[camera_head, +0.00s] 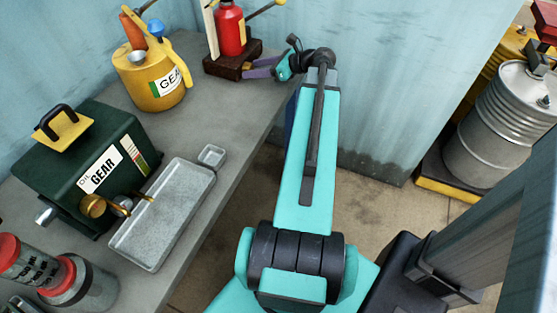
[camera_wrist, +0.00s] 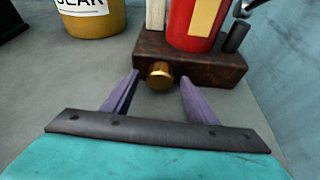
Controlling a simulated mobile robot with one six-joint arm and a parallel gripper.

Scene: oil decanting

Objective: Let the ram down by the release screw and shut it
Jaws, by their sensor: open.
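The red jack (camera_head: 231,28) stands upright on a dark brown base (camera_head: 222,62) at the back of the bench. Its top is cut off in the wrist view (camera_wrist: 196,22). The brass release screw (camera_wrist: 159,74) sticks out of the base's near face. My gripper (camera_wrist: 160,77) is open, its purple fingers on either side of the screw, with gaps on both sides. In the head view my gripper (camera_head: 248,70) is at the base's right end. The screw is not clear there, and I cannot make out the ram.
A cream upright strip (camera_head: 211,32) stands left of the jack. A yellow gear-oil can (camera_head: 150,88), a green gear-oil box (camera_head: 75,150) and a grey tray (camera_head: 165,215) share the bench (camera_head: 190,130). A corrugated wall rises close behind.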

